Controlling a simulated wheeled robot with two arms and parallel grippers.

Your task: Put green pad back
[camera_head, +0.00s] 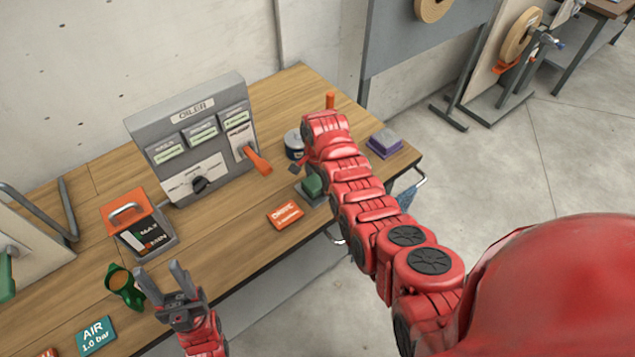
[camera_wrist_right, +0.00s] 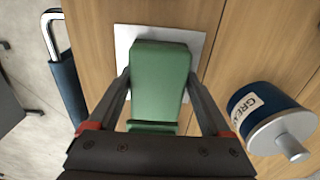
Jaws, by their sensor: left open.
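The green pad (camera_head: 313,184) is at the right part of the workbench, partly hidden behind my right arm. In the right wrist view the green pad (camera_wrist_right: 160,80) lies between the two fingers of my right gripper (camera_wrist_right: 158,78), whose tips meet its sides. A pale square plate (camera_wrist_right: 207,48) shows beneath the pad; whether they touch is unclear. In the head view my right gripper is mostly hidden by its own arm. My left gripper (camera_head: 160,272) is open and empty above the bench's front edge, beside a green cup-like part (camera_head: 122,285).
A grey oiler panel (camera_head: 190,140) with an orange lever stands at the back. A grease can (camera_wrist_right: 268,115) is close to my right gripper. A purple block (camera_head: 384,141) sits near the bench's right end. An orange sign (camera_head: 285,214) and a MAX/MIN box (camera_head: 140,230) are also on the bench.

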